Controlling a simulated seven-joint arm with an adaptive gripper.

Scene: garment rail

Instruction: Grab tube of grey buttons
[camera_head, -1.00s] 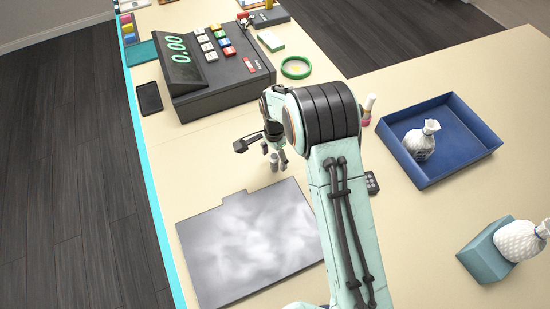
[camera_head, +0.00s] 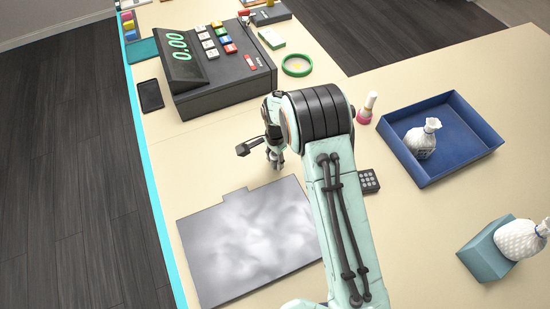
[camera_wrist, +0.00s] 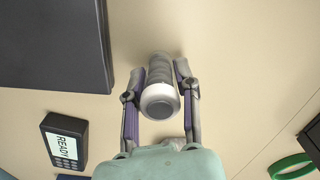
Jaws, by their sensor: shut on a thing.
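The tube of grey buttons (camera_wrist: 160,97) is a small cylinder with a white band and a grey round end. In the wrist view it stands between the two fingers of my gripper (camera_wrist: 160,86), which are shut on it from both sides. In the head view my gripper (camera_head: 275,160) is low over the counter, just above the grey board's tab; the tube is largely hidden there by the fingers and cannot be made out clearly.
A grey board (camera_head: 250,245) lies in front of my gripper. A cash register (camera_head: 215,70) stands behind it. A pink-based bottle (camera_head: 366,108) and a small keypad (camera_head: 369,181) are beside my arm.

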